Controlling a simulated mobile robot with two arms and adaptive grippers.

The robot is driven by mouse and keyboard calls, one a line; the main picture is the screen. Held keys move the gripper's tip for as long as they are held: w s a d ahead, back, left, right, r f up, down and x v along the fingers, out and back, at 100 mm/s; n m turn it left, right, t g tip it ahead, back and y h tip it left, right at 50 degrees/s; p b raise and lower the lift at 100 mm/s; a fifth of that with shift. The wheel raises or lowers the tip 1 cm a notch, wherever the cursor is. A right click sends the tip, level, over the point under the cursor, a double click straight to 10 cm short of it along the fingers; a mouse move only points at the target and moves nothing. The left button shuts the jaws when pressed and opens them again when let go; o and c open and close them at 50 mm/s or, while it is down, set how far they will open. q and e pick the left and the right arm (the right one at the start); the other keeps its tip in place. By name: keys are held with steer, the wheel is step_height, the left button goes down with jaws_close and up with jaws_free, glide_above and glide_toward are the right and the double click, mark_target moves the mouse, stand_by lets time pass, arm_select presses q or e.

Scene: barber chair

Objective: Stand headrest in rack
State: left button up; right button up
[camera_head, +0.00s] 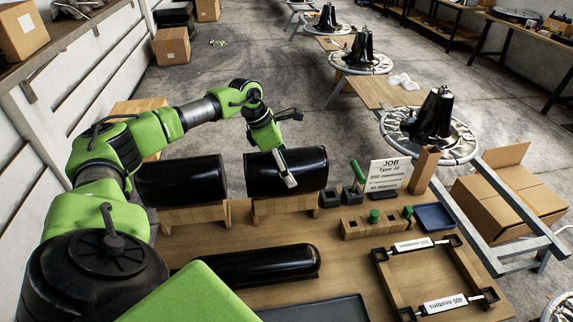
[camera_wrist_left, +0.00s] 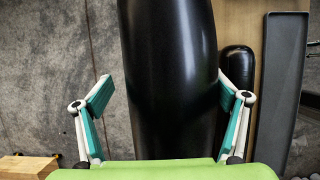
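Two thick black padded rolls lie on wooden cradles at the far edge of the bench: a left roll (camera_head: 182,181) and a right roll (camera_head: 312,169). A slimmer black roll (camera_head: 247,265) lies flat nearer to me. No label shows which is the headrest. My left gripper (camera_head: 284,168) is over the right roll, pointing down. In the left wrist view its fingers (camera_wrist_left: 168,97) are spread wide on either side of a large black roll (camera_wrist_left: 165,50), with no clear grip. A low wooden frame (camera_head: 400,287) with newton labels may be the rack. My right gripper is not in view.
A wooden block with green-handled tools (camera_head: 374,222), a job sign (camera_head: 387,174), a wooden post (camera_head: 424,169) and a blue tray (camera_head: 435,217) stand right of the rolls. A dark flat tray (camera_head: 322,311) lies at the front. An open cardboard box (camera_head: 500,203) is beyond the bench.

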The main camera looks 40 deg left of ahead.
arm_select(q)
steer(key=shift+s+f, duration=0.15)
steer(key=shift+f, duration=0.1)
steer(key=shift+a+r, duration=0.15)
steer(key=shift+r, duration=0.15)
steer(key=v, duration=1.1)
steer(key=shift+r, duration=0.4)
